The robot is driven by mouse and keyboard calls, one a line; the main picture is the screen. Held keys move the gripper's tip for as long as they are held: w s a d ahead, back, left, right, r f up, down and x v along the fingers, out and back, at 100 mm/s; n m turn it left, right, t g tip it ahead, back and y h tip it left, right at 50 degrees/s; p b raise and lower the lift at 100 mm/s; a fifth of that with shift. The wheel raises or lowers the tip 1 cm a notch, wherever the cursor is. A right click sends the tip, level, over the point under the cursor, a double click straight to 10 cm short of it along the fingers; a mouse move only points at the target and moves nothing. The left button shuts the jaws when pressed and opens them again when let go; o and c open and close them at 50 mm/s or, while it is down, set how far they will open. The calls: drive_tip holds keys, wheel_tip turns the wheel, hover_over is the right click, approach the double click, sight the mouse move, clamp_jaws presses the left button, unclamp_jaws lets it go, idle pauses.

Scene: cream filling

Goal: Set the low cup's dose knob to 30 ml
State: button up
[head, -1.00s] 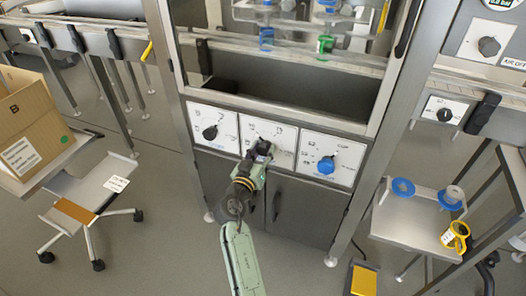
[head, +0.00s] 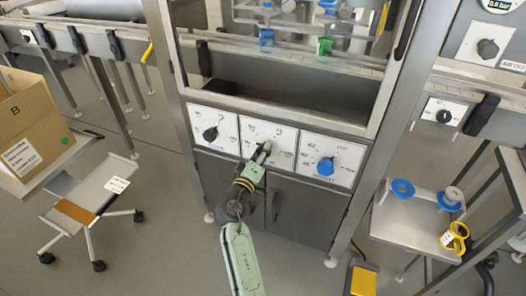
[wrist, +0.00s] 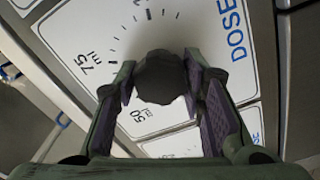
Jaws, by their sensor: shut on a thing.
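A dark round knob (wrist: 160,78) sits on a white dial plate (wrist: 85,45) in the wrist view. The plate carries blue "DOSE" lettering, tick marks and the figures 50 and 75 ml. My gripper (wrist: 157,90) is shut on this knob, one finger on each side. In the head view my gripper (head: 262,150) is at the middle of three white panels (head: 288,140) and hides the knob there. The knob's pointer and its exact setting cannot be made out. Whether the plate names the low cup cannot be read.
The left panel has a black knob (head: 210,133), and the right panel a blue knob (head: 326,166), close beside my gripper. Steel cabinet doors (head: 300,213) lie below. A cart with blue rings (head: 402,188) stands at the right, a carton (head: 30,120) at the left.

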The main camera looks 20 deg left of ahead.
drive_tip(key=shift+n+p, duration=0.3)
drive_tip(key=shift+n, duration=0.8)
drive_tip(key=o, duration=1.2)
drive_tip(key=s, duration=1.2)
drive_tip(key=shift+a, duration=0.2)
